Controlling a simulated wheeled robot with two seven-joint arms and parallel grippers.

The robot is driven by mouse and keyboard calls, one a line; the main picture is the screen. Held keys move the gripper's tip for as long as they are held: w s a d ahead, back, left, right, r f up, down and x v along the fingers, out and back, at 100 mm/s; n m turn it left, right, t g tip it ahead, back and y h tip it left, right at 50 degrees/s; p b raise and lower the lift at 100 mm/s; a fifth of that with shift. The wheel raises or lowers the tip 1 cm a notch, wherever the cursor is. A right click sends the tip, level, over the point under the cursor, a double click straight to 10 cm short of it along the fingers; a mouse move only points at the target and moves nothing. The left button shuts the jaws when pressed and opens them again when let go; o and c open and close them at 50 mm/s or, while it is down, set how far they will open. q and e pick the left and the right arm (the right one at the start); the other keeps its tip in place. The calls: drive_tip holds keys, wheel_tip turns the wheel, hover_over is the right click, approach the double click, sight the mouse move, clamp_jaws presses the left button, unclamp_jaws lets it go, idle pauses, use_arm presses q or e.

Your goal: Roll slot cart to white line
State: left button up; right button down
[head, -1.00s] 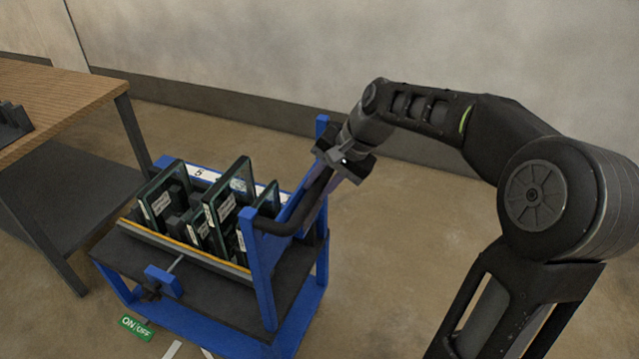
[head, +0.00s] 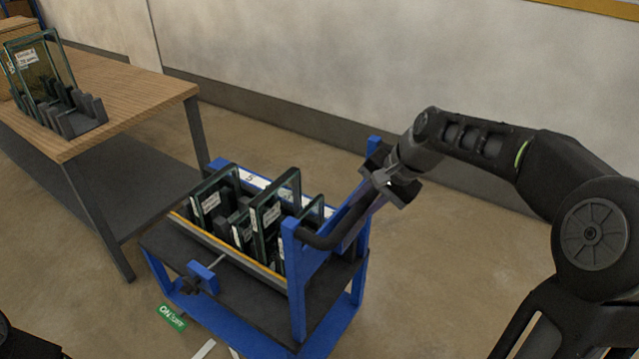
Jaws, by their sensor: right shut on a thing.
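The blue slot cart (head: 303,283) stands on the floor at the centre, with a dark shelf and several glass panels (head: 268,213) upright in its slots. A dark handle bar (head: 335,236) runs along its right end between two blue posts. My right gripper (head: 384,181) is shut on the handle bar near the far post. White strips (head: 204,349) lie on the floor at the cart's near side, cut off by the picture's bottom edge; I cannot tell whether they are the white line. My left gripper is not in view.
A wooden table (head: 130,92) with a dark rack (head: 72,120) holding glass panels stands left of the cart, its near leg close to it. A wall (head: 330,80) runs behind. Floor to the right is open.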

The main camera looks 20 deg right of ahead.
drive_tip(key=w+a+p, duration=0.4)
drive_tip(key=w+a, duration=0.2)
drive_tip(key=w, duration=0.3)
drive_tip(key=shift+w+a+p, duration=0.25)
drive_tip(key=shift+p, duration=0.1)
idle(1.2)
idle(0.8)
drive_tip(key=w+a+p, duration=0.1)
drive_tip(key=w, duration=0.1)
drive_tip(key=w+a+p, duration=0.1)
drive_tip(key=w+a, duration=0.1)
drive_tip(key=shift+w+a+p, duration=0.15)
drive_tip(key=shift+w+p, duration=0.2)
drive_tip(key=shift+w, duration=0.05)
idle(0.5)
drive_tip(key=c, duration=1)
unclamp_jaws()
drive_tip(key=shift+s, duration=0.1)
